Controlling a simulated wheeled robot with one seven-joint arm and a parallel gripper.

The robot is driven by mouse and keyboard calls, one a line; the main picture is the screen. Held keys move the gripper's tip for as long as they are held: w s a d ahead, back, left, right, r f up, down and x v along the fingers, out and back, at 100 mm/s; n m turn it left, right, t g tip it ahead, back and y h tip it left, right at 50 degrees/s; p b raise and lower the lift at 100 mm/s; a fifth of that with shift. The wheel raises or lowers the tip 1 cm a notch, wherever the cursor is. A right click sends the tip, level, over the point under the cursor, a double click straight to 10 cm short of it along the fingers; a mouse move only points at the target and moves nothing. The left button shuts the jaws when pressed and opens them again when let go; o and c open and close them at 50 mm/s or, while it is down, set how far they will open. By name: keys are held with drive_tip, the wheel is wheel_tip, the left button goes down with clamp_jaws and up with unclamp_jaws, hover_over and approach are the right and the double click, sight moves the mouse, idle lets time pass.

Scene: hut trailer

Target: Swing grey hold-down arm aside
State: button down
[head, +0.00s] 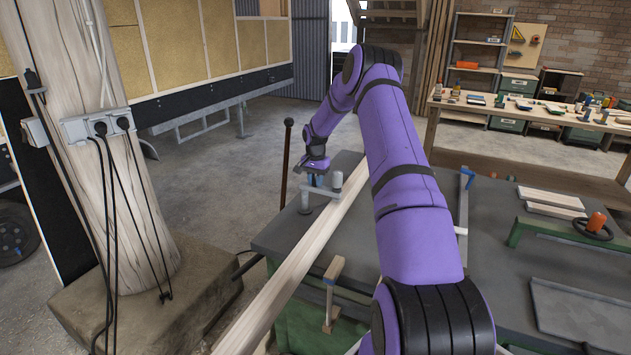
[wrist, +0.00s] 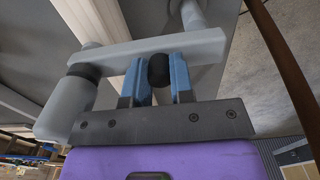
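The grey hold-down arm (head: 324,191) is a flat bar at the far end of a long pale timber (head: 285,277). In the wrist view the hold-down arm (wrist: 145,51) crosses over the pale timber (wrist: 95,25), with a grey cylinder (wrist: 66,103) at its left end and a grey post (wrist: 193,14) near its right end. A black knob (wrist: 158,70) stands on the bar. My gripper (wrist: 158,78) has its blue fingers on both sides of the knob, which fills the gap between them. In the head view my gripper (head: 316,178) is small and partly hidden.
The timber lies along the left side of a dark worktable (head: 500,225). A wooden-topped clamp (head: 333,280) stands beside it. A thin brown lever (head: 286,160) with a dark ball top rises close left of my gripper. Open floor lies beyond, toward the wall.

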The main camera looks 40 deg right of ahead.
drive_tip(key=w+a+m, duration=0.2)
drive_tip(key=a+m, duration=0.4)
drive_tip(key=m, duration=1.2)
drive_tip(key=shift+w, duration=0.25)
idle(0.5)
drive_tip(key=c, duration=1)
unclamp_jaws()
drive_tip(key=shift+r, duration=0.1)
wheel_tip(320, 180, up, 11)
drive_tip(key=shift+f, duration=0.15)
